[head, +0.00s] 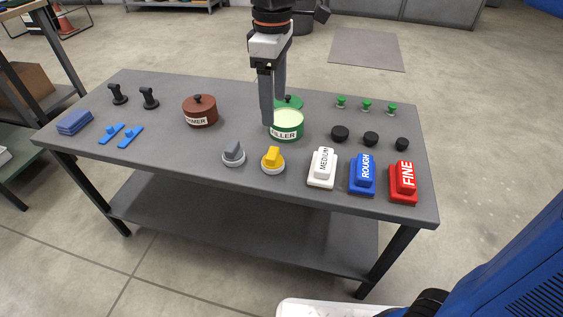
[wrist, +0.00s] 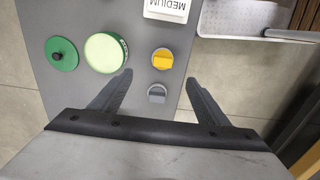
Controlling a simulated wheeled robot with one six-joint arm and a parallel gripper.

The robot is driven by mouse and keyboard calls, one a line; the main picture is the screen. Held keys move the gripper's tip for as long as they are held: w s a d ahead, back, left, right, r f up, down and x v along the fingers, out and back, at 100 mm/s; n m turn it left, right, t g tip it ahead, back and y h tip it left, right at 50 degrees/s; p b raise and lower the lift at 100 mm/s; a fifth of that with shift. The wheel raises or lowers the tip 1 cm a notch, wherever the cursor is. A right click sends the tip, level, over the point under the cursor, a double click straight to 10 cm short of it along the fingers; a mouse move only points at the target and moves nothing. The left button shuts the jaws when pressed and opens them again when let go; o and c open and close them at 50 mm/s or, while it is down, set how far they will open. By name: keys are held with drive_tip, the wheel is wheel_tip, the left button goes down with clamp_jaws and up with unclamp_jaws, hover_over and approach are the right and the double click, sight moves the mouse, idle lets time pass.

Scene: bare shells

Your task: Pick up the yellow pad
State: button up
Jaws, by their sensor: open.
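The yellow pad (head: 272,159) has a raised yellow grip on a pale round base. It sits near the front edge of the grey table (head: 200,168), between a grey pad (head: 233,154) and the white MEDIUM block (head: 321,168). In the wrist view the yellow pad (wrist: 162,59) lies beyond the fingertips, and the grey pad (wrist: 157,94) lies between the fingers. My gripper (head: 273,118) hangs above the table by the green FILLER tin (head: 287,125). In the wrist view my gripper (wrist: 160,77) is open with nothing held between its fingers.
The green lid (head: 290,102) lies behind the FILLER tin. A brown tin (head: 200,112) stands to the left. Blue ROUGH (head: 362,175) and red FINE (head: 403,182) blocks stand at the right front. Black knobs (head: 371,138) and green knobs (head: 367,105) are behind them.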

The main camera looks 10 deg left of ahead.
sight(271, 152)
wheel_tip(271, 152, down, 12)
drive_tip(key=shift+r, duration=0.25)
drive_tip(key=shift+s+a+f, duration=0.1)
drive_tip(key=shift+a+f, duration=0.1)
drive_tip(key=shift+f, duration=0.7)
drive_tip(key=shift+s+a+f, duration=0.15)
drive_tip(key=shift+f, duration=0.7)
drive_tip(key=shift+s+a+f, duration=0.1)
drive_tip(key=shift+a+f, duration=0.1)
drive_tip(key=shift+f, duration=0.7)
drive_tip(key=c, duration=1.1)
